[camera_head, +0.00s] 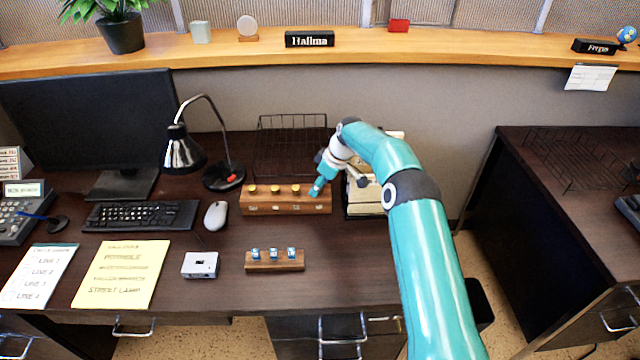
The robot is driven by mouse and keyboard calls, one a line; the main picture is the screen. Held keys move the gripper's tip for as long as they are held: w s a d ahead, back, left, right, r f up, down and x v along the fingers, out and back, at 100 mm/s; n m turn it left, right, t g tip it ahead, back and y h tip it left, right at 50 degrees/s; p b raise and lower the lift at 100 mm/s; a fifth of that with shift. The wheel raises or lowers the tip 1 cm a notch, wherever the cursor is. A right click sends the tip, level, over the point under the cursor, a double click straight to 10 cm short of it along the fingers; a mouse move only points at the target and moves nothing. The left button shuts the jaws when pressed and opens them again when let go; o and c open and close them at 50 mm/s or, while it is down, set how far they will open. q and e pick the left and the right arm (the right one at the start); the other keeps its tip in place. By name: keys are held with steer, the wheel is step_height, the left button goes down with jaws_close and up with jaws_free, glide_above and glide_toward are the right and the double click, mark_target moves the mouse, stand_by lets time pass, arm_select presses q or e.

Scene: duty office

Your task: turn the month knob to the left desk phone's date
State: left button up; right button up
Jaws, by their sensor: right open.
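The left desk phone (20,212) stands at the left edge with a small lit display (22,189); its text is too small to read. A long wooden block (286,205) with yellow-topped round pieces lies at the desk's middle. A cream device (367,202) on a dark base stands to its right, partly hidden by my right arm. I cannot tell which part is the month knob. My right gripper (317,189) is open, pointing down-left at the wooden block's right end; whether it touches is unclear. My left gripper is not in view.
A wire tray (290,146) stands behind the block, and a black lamp (183,152) to its left. A small wooden stand (275,262) with blue-topped pieces and a grey box (200,265) lie in front. A mouse (215,215) and keyboard (141,215) are left.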

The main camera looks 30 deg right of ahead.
jaws_close()
steer(key=shift+m+h+b, duration=0.5)
steer(key=shift+m+b, duration=0.6)
steer(key=shift+b, duration=0.05)
steer(key=shift+a+m+t+h+b, duration=0.1)
steer(key=shift+m+t+h+b, duration=0.4)
steer(key=shift+m, duration=1.3)
jaws_free()
